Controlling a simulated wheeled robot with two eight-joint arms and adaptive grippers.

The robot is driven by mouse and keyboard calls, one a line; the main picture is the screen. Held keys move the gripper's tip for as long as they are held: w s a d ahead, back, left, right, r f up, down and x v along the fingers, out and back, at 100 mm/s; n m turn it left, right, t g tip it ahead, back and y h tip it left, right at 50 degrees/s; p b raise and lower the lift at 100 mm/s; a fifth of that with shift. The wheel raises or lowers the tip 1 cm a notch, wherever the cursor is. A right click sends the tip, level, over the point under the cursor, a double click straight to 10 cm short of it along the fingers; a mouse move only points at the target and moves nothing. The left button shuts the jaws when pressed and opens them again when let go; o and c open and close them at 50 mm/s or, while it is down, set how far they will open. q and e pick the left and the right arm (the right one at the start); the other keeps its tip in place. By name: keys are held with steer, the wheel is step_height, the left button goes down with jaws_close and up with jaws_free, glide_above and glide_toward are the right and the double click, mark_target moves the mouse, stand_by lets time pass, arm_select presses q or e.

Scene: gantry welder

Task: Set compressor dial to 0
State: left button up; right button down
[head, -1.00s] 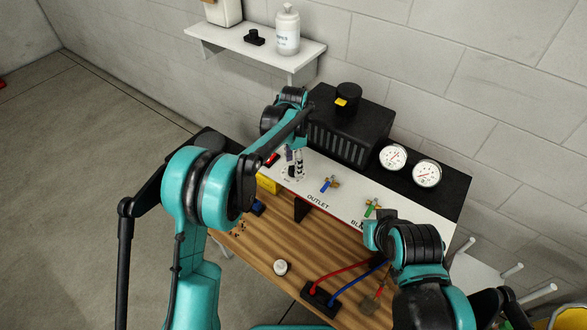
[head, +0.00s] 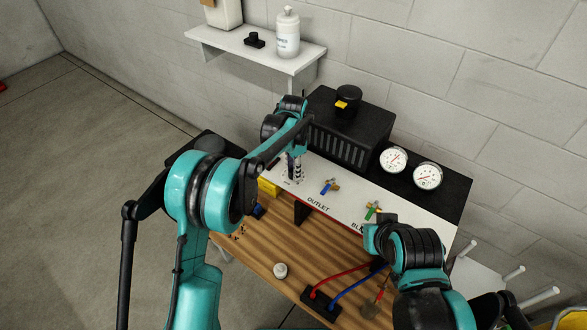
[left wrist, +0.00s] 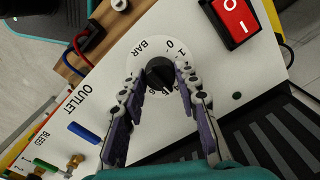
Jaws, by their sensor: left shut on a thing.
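The compressor dial is a small black knob (left wrist: 160,73) on a white disc marked BAR, with numbers starting at 0. The disc is set in the white sloped panel (left wrist: 115,75). My left gripper (left wrist: 158,70) is shut on the knob, with one finger on each side of it. The fingers cover part of the number ring, and I cannot clearly read the knob's pointer. In the head view my left gripper (head: 295,170) reaches down to the panel's left part and hides the dial. My right arm is at the lower right; its fingers cannot be seen.
A red rocker switch (left wrist: 233,17) sits close to the dial. Blue (head: 329,186) and green (head: 373,210) valves stand on the panel, right of the dial. A black compressor housing (head: 345,130) rises behind, with two gauges beside it. A round white item lies on the wooden bench.

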arm_select(q)
steer(key=n+p, duration=0.1)
steer(key=n, duration=0.4)
steer(key=shift+n, duration=0.4)
steer(key=n+p, duration=0.1)
steer(key=n, duration=1)
steer(key=shift+n+p, duration=0.3)
steer(key=shift+n, duration=0.1)
steer(key=n, duration=0.6)
steer(key=o, duration=1.2)
steer(key=shift+c, duration=0.2)
